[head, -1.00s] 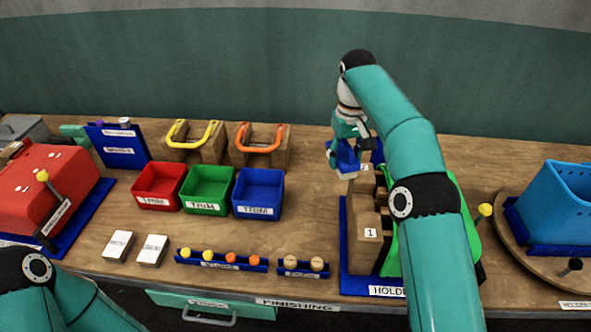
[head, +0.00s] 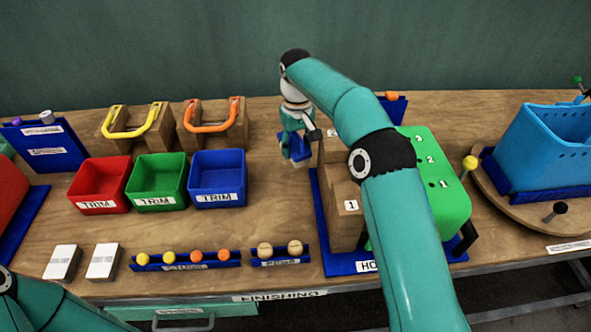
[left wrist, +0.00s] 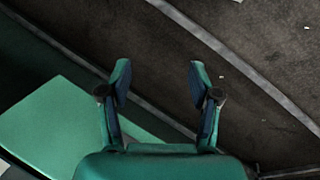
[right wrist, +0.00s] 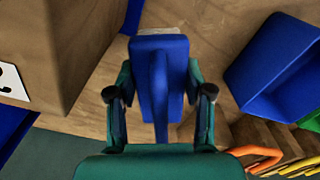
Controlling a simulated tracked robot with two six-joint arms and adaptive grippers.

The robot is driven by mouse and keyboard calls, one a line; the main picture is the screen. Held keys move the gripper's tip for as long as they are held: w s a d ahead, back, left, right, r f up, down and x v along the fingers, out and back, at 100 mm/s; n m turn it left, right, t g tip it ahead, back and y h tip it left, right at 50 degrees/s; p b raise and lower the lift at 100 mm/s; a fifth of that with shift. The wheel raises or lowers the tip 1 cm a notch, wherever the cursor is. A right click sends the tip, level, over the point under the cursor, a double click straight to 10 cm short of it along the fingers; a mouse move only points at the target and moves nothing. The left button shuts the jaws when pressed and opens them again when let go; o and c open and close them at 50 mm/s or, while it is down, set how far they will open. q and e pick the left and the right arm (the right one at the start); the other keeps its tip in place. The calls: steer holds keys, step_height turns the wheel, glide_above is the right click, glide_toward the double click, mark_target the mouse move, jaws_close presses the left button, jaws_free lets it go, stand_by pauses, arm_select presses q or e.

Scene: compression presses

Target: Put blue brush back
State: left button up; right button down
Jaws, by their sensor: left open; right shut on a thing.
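My right gripper (head: 294,122) is shut on the blue brush (head: 293,147), left of the numbered wooden blocks. The brush hangs with its pale end down; I cannot tell whether it touches the table. In the right wrist view the brush (right wrist: 160,55) sits between the fingers of the right gripper (right wrist: 160,95), its pale end pointing away. My left gripper (left wrist: 159,75) is open and empty in the left wrist view, above dark floor. The left gripper's fingers do not show in the head view.
Wooden blocks (head: 342,180) stand on a blue base (head: 335,255) beside a green machine (head: 440,180). Red (head: 98,187), green (head: 157,182) and blue (head: 218,179) trim bins stand left of the brush. A blue tub (head: 545,145) stands at the right.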

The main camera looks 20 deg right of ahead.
steer(key=shift+f, duration=3.35)
steer(key=shift+c, duration=2.3)
jaws_free()
